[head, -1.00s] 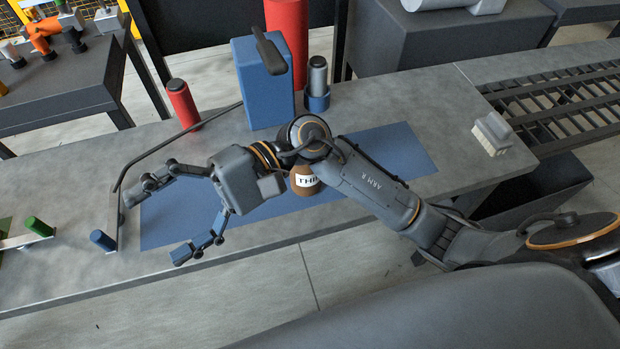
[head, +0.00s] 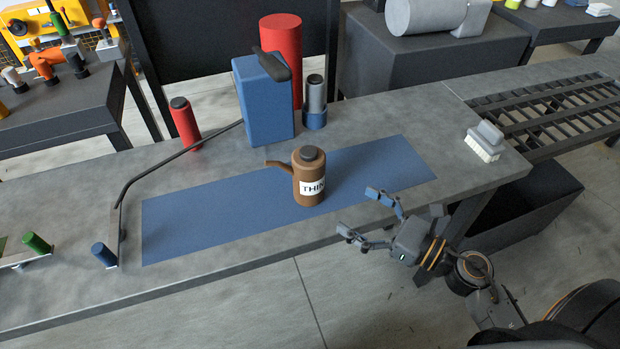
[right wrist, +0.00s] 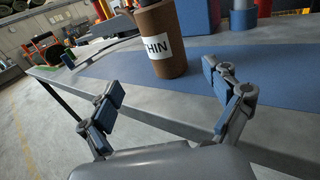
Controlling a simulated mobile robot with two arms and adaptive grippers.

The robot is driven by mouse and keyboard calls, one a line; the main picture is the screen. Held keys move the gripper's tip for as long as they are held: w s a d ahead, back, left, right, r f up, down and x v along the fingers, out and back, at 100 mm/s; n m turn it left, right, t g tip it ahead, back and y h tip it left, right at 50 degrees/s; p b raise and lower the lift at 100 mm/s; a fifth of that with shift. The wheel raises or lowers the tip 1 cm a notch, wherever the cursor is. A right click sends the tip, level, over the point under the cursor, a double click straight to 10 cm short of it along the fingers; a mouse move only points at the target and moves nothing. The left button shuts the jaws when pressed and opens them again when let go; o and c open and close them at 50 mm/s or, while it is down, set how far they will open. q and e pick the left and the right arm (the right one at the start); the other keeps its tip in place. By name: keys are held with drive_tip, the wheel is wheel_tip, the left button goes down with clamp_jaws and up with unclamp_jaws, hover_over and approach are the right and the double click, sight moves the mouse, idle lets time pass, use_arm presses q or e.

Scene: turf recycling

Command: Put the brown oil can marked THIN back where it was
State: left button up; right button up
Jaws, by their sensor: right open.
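The brown oil can (head: 309,170) with a white THIN label stands upright on the blue mat (head: 200,222), its spout pointing left. It also shows in the right wrist view (right wrist: 158,45), beyond the fingers and cut off at the top. My right gripper (head: 360,212) is open and empty. It is to the right of the can and nearer to me, apart from it, over the table's front edge. In the right wrist view the spread fingers (right wrist: 165,97) have nothing between them. My left gripper is not in view.
A blue box-shaped object (head: 262,108) with a dark top piece, a red cylinder (head: 283,65), a grey canister (head: 315,92) and a red can (head: 184,122) stand behind the mat. A brush (head: 484,141) lies at right. The mat around the can is clear.

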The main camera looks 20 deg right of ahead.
sight(322, 184)
drive_tip(key=p+x, duration=0.2)
drive_tip(key=x, duration=0.5)
drive_tip(key=shift+r, duration=0.1)
drive_tip(key=p+x, duration=0.1)
drive_tip(key=x, duration=0.3)
drive_tip(key=shift+w+p, duration=0.35)
drive_tip(key=shift+w, duration=0.2)
drive_tip(key=shift+w+a, duration=0.2)
drive_tip(key=shift+w, duration=0.15)
drive_tip(key=c, duration=1.6)
